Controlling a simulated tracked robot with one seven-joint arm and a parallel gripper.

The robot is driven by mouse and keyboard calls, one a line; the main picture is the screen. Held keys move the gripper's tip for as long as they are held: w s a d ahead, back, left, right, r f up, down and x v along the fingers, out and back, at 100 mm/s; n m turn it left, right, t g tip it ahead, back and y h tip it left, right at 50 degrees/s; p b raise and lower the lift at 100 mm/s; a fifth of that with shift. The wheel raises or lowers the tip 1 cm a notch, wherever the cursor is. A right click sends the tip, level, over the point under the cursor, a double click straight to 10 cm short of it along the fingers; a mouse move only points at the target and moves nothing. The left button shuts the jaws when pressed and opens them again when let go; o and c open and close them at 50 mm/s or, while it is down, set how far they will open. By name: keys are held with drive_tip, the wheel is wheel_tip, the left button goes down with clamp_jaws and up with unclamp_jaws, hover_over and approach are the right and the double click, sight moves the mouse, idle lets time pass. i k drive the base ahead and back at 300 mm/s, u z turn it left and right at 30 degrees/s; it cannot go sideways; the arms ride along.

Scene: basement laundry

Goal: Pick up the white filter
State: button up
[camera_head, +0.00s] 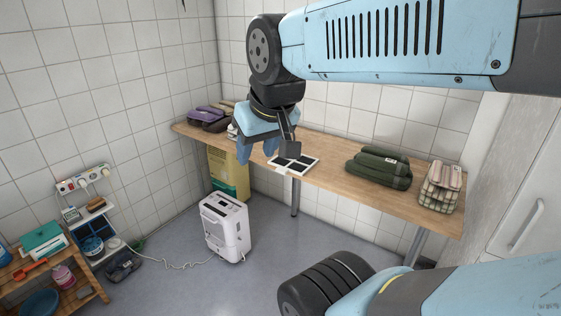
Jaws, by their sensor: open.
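A flat white frame with dark panels, which looks like the white filter (296,167), lies on the wooden table (335,181) near its front edge. My gripper (268,154) hangs from the arm above the table, pointing down, just left of and in front of the frame in the picture. It is open, and I see nothing held between its fingers. Part of the gripper covers the frame's upper left side. I cannot tell the height of the fingers above the table.
Folded green cloths (380,167) and a checked cloth bundle (441,187) lie to the right on the table. Purple cloths (207,117) lie at its left end. A white dehumidifier (226,228) stands on the floor below. A small shelf (85,286) is at the lower left.

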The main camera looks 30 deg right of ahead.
sight(300, 167)
drive_tip(key=i, duration=1)
